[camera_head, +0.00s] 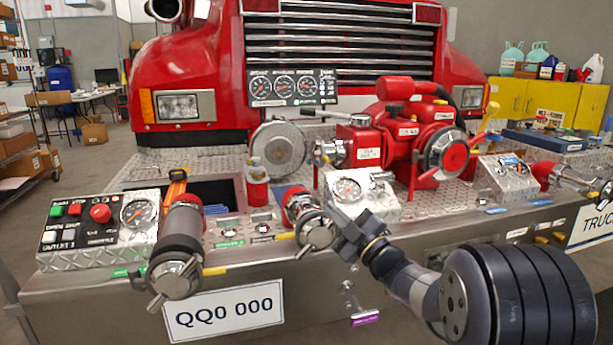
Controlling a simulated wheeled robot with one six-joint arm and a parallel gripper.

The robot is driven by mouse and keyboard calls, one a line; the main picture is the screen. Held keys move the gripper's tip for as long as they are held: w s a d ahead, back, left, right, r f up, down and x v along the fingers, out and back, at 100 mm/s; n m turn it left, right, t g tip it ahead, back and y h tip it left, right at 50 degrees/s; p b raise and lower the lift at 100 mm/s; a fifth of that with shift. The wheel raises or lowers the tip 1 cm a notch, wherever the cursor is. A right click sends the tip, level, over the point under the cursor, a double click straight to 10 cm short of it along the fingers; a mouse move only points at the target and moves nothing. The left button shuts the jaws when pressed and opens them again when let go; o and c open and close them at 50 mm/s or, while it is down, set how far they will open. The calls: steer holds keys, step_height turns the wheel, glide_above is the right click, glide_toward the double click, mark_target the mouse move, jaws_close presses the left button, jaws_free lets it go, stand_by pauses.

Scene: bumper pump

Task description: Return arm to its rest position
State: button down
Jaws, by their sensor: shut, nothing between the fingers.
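My arm reaches in from the lower right, in front of the truck bumper (408,268). My gripper (345,236) is at its end, shut and empty. It points left and lies in the picture just right of a capped outlet (316,232) with silver handles. I cannot tell whether it touches that outlet. The arm hides part of the bumper's front face.
The red pump (412,135) stands on the bumper's deck behind my gripper, with a small gauge box (349,191) nearer. At left are the control panel (98,225) and a large hose outlet (178,250). A purple-handled lever (365,317) hangs below.

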steer(key=s+a+f+n+g+h+p, duration=0.1)
steer(key=a+n+g+p, duration=0.4)
steer(key=n, duration=0.7)
steer(key=shift+s+a+f+n+g+h+p, duration=0.35)
steer(key=shift+s+a+h+p, duration=0.35)
steer(key=shift+a+h+p, duration=0.65)
